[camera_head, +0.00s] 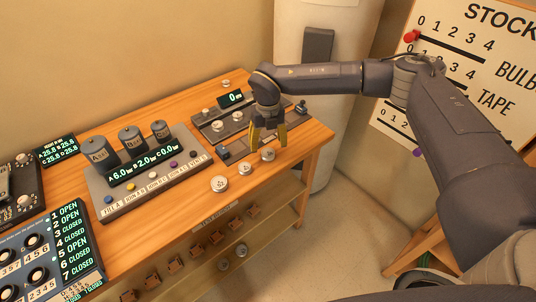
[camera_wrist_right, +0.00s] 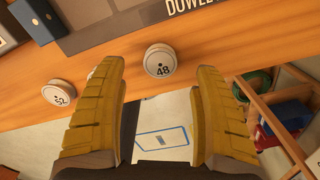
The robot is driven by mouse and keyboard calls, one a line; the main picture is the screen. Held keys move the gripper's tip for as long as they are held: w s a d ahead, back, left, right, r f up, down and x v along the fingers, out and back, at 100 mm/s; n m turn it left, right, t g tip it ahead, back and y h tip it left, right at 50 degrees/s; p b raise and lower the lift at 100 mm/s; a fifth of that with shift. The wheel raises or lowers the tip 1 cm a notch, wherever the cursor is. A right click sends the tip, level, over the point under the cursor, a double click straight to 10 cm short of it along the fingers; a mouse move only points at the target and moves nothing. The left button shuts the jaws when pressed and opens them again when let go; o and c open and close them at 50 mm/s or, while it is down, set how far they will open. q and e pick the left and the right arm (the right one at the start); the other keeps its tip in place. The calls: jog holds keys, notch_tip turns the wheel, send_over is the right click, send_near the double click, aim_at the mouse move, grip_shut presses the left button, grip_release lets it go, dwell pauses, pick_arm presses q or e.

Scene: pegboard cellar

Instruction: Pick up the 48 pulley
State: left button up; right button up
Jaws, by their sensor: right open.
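The 48 pulley (camera_wrist_right: 160,60) is a pale round disc marked 48 on the wooden bench, in the right wrist view. It appears to be the rightmost of three small discs (camera_head: 267,155) in the head view. My right gripper (camera_head: 268,142) has yellow fingers, spread and empty, pointing down just above and behind that disc. In the wrist view the disc lies between and beyond the fingertips (camera_wrist_right: 160,70). The 52 pulley (camera_wrist_right: 59,92) lies to the left. Another disc is mostly hidden behind the left finger. My left gripper is out of view.
A grey rack with cylinders and a display (camera_head: 145,170) stands left of the discs. A grey tray (camera_head: 212,133) lies behind my gripper. The bench (camera_head: 180,215) ends close to the discs at front and right. A lower shelf holds several small parts.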

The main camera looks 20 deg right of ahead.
aim_at(268, 152)
jog(key=shift+s+f, duration=0.1)
jog(key=shift+f, duration=2.45)
grip_shut()
